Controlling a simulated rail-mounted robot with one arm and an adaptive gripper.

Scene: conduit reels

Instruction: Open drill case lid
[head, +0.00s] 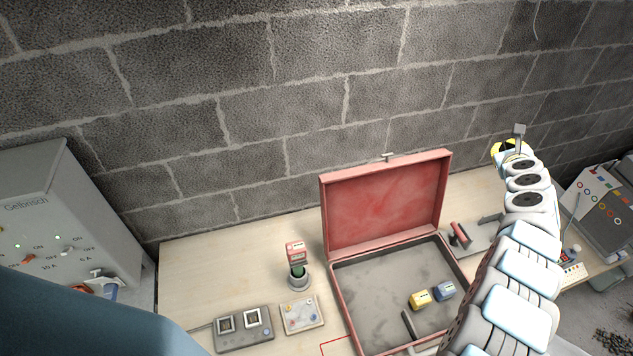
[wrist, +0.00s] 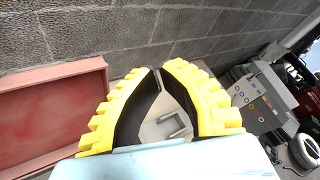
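The red drill case (head: 343,306) lies on the wooden bench with its lid (head: 385,208) standing up at the back, leaning slightly backward. A small metal latch or handle (head: 388,157) shows on the lid's top edge. The case's grey interior is in plain sight. My gripper (head: 508,148) is to the right of the lid, apart from it. In the wrist view its yellow fingers (wrist: 158,68) have a narrow gap between them with nothing held. The red lid (wrist: 55,112) shows at the left of that view.
A yellow block (head: 420,300) and a blue block (head: 444,291) lie in the case. Left of it stand a red-topped tool in a cup (head: 297,265), a small tray (head: 301,315) and a grey charger (head: 244,328). A grey cabinet (head: 50,220) is far left; a block wall stands behind.

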